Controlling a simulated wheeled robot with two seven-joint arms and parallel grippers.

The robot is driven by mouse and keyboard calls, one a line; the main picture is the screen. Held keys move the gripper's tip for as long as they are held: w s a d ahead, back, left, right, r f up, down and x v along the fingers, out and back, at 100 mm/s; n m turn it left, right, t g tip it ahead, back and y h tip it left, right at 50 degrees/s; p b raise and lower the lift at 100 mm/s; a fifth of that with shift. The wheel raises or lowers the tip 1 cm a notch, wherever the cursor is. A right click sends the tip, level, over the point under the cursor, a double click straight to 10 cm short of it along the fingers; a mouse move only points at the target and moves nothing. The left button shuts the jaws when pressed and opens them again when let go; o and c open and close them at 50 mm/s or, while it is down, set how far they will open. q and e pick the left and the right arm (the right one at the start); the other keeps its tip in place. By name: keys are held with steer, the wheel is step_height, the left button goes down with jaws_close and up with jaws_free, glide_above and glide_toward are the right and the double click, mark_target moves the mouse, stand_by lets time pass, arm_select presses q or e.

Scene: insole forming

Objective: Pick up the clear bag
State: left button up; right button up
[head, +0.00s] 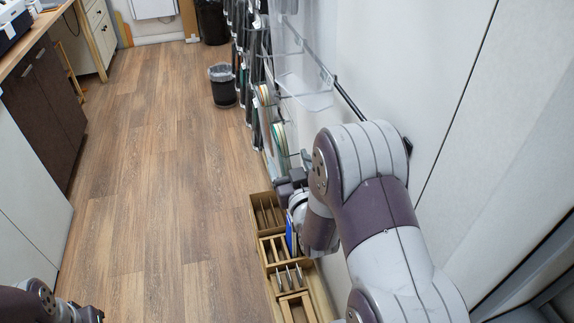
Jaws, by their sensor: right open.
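A clear, see-through item (303,72) hangs on the wall rail at the top middle of the head view; I cannot tell whether it is the clear bag. My right arm reaches down along the wall. My right gripper (287,185) is open beside the wall, above the far end of the wooden boxes and below the clear item. Its fingers are small and partly hidden by the wrist. My left arm shows only at the bottom left corner, and its jaws cannot be made out.
Wooden divided boxes (262,240) stand on the floor along the wall, with thin upright pieces in them. A black bin (224,93) with a pale liner stands farther back. Dark items hang along the wall. Cabinets line the left side. The wood floor (160,190) between is clear.

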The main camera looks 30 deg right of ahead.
steer(key=x, duration=0.3)
steer(key=shift+w+d+f, duration=0.1)
steer(key=shift+d+f, duration=0.05)
steer(key=shift+d, duration=0.05)
steer(key=c, duration=1.3)
